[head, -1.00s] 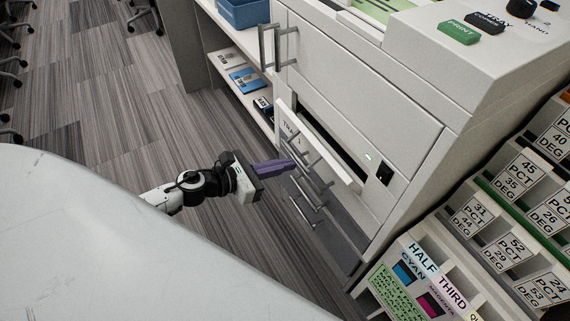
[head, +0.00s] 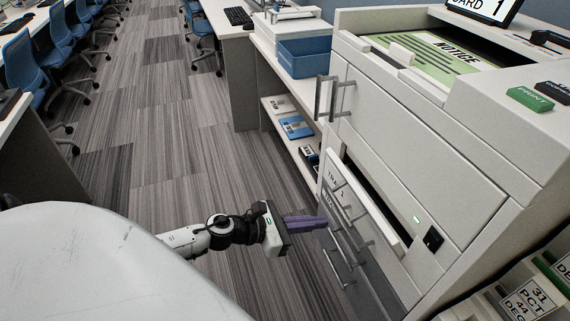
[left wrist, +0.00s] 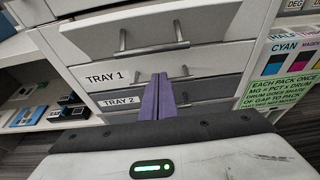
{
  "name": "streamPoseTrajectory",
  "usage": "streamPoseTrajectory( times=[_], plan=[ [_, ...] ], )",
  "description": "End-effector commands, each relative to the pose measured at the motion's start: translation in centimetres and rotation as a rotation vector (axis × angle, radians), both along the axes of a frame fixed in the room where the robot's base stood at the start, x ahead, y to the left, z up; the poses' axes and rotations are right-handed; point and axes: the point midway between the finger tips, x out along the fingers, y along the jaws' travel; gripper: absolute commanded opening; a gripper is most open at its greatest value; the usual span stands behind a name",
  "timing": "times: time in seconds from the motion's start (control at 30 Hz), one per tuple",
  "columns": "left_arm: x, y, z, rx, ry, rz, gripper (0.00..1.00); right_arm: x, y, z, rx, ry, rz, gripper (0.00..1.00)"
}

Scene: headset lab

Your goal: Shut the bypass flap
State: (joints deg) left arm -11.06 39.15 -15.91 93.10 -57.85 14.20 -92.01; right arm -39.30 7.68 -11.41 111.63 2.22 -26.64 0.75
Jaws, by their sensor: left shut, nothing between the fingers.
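The white printer (head: 391,111) stands at the right of the head view. A white flap with a bar handle (head: 370,226) stands out from its front, with a dark slot open behind its top edge; I take it as the bypass flap. In the left wrist view the flap (left wrist: 215,24) spans the top, above the drawers marked TRAY 1 (left wrist: 105,78) and TRAY 2 (left wrist: 118,101). My left gripper (head: 325,222) has its purple fingers together and empty, pointing at the tray fronts from the left. In the wrist view its fingertips (left wrist: 159,76) overlap the TRAY 1 front; contact is unclear.
Labelled pack racks (head: 530,298) are at the lower right. Carpeted floor (head: 180,120) is open to the left, with blue chairs (head: 25,70) beyond.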

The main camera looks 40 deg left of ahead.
Motion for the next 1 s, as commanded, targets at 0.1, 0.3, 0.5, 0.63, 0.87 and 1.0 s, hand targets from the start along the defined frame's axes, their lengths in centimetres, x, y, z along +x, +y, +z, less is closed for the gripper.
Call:
streamPoseTrajectory(
  times=[0.1,0.3,0.5,0.63,0.87,1.0],
  plan=[
    [-1.9,0.9,0.7,0.004,0.004,-0.009,0.00,-0.1,0.7,0.0,0.004,0.006,0.012,0.00],
    [-4.8,2.5,3.1,0.001,0.004,-0.007,0.00,0.1,0.8,0.4,0.009,-0.003,0.012,0.00],
    [-6.5,3.6,4.7,0.000,0.002,-0.007,0.00,0.1,0.6,0.4,0.007,-0.002,0.006,0.00],
    [-7.1,3.9,5.2,0.000,0.002,-0.006,0.00,0.0,0.4,0.1,0.004,0.004,0.004,0.00],
    [-7.2,4.0,5.4,0.000,0.000,-0.007,0.00,-0.2,0.2,-0.2,0.002,0.009,0.002,0.00],
    [-7.2,3.9,5.2,-0.059,0.025,0.032,0.00,-0.1,0.2,-0.2,0.003,0.008,0.000,0.00]
  ],
)
